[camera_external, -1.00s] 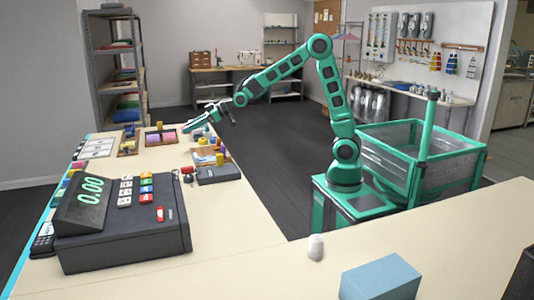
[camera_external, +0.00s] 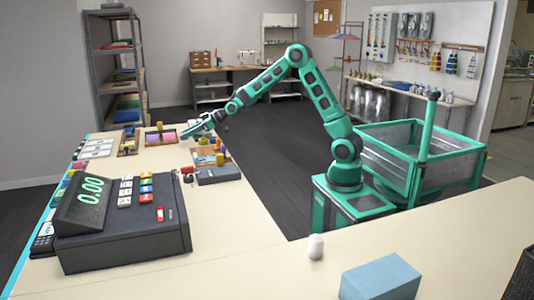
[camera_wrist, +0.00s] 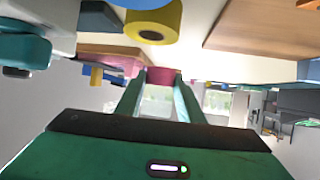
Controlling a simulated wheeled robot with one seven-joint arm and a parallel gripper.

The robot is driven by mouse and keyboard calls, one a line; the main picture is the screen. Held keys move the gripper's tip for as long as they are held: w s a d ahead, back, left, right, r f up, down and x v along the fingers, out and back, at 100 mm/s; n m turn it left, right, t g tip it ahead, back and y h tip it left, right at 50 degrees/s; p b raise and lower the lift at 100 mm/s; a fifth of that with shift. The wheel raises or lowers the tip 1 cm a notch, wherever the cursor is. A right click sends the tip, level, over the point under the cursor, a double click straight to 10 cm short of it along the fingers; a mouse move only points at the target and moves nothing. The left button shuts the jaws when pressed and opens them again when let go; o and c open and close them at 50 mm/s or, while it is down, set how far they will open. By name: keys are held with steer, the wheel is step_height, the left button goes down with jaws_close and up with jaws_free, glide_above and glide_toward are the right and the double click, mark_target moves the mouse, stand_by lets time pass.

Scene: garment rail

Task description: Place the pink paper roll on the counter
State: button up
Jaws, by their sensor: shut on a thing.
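The pink paper roll (camera_wrist: 160,91) shows in the wrist view between the two fingertips of my gripper (camera_wrist: 159,100), which is shut on it. In the external view my gripper (camera_external: 188,134) is low over the far part of the cream counter (camera_external: 150,164). The roll is too small there to make out, and I cannot tell whether it touches the counter.
A yellow roll (camera_wrist: 153,22) is close by in the wrist view. The cash register (camera_external: 120,220) and a dark box (camera_external: 218,174) stand nearer on the counter.

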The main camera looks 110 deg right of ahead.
mark_target(188, 146)
step_height(188, 146, down, 4)
steer(key=shift+r, duration=0.1)
steer(key=o, duration=1)
steer(key=v, duration=1.2)
steer(key=shift+a, duration=0.1)
